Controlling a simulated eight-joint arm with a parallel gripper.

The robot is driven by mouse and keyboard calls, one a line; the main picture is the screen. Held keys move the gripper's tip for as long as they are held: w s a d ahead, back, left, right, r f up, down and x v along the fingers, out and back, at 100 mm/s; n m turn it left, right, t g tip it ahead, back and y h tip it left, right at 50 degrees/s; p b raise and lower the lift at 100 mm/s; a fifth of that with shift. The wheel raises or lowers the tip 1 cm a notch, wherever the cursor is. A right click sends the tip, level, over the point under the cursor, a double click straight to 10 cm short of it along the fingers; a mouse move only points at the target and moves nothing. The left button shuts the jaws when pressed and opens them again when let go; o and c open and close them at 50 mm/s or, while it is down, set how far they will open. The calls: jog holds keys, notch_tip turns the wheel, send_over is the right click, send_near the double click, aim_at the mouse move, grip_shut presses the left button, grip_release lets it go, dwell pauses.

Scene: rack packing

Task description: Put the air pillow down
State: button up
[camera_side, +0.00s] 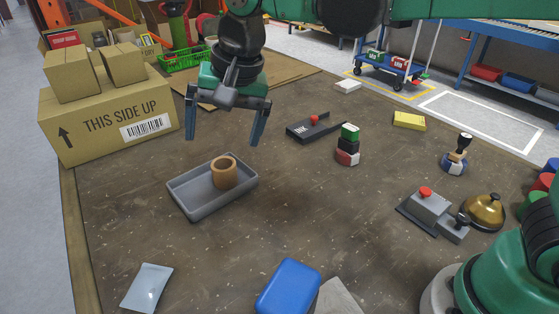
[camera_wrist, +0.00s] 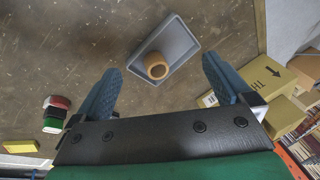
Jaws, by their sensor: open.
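The air pillow (camera_side: 147,288) is a small pale blue-white packet lying on the brown table at the front left in the side view. It is not visible in the wrist view. My gripper (camera_side: 222,138) is above the table, behind and above the grey tray. Its two blue fingers are spread wide with nothing between them. The wrist view also shows the open fingers of my gripper (camera_wrist: 160,85). The grey tray (camera_side: 190,207) holds a tan ring-shaped piece (camera_side: 223,171); both show in the wrist view, with the tray (camera_wrist: 183,38) beyond the fingers.
A large cardboard box (camera_side: 105,118) with smaller boxes stands at the back left. A blue block (camera_side: 288,287) lies at the front. A black device with a red button (camera_side: 314,127), a stacked block tower (camera_side: 348,146), a yellow block (camera_side: 409,121) and a brass bell (camera_side: 484,211) stand rightward.

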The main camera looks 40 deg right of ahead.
jog(key=s+d+f+n+t+h, duration=0.1)
jog(key=s+d, duration=0.3)
jog(key=d, duration=0.4)
jog(key=s+d+f+n+t+h, duration=0.1)
jog(key=s+d+f+n+t, duration=0.2)
jog(key=d, duration=0.5)
jog(key=shift+s+d+f+n, duration=0.45)
jog(key=shift+s+n, duration=0.35)
jog(key=shift+s, duration=0.25)
jog(key=shift+a, duration=0.1)
